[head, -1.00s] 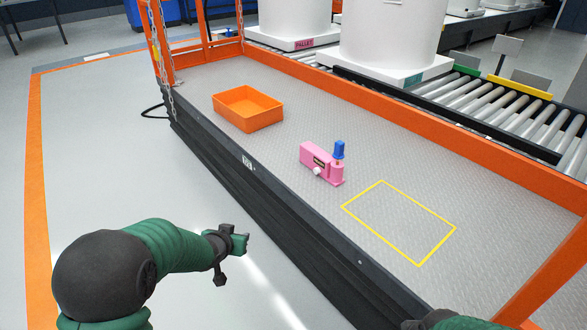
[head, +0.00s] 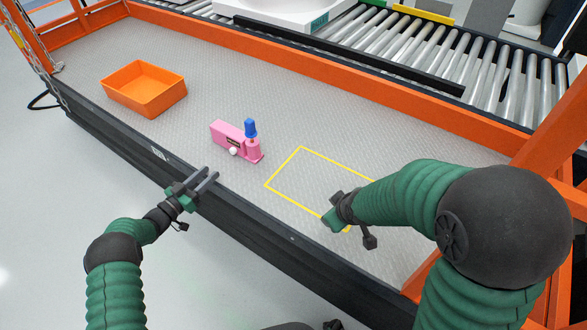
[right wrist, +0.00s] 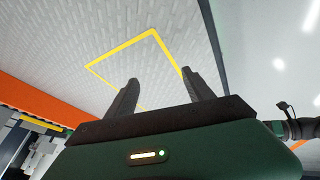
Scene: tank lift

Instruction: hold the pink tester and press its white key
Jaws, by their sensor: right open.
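An orange bin (head: 144,88) stands on the platform left of the tester. Orange rails (head: 400,98) bound the platform, with a roller conveyor (head: 500,75) behind.

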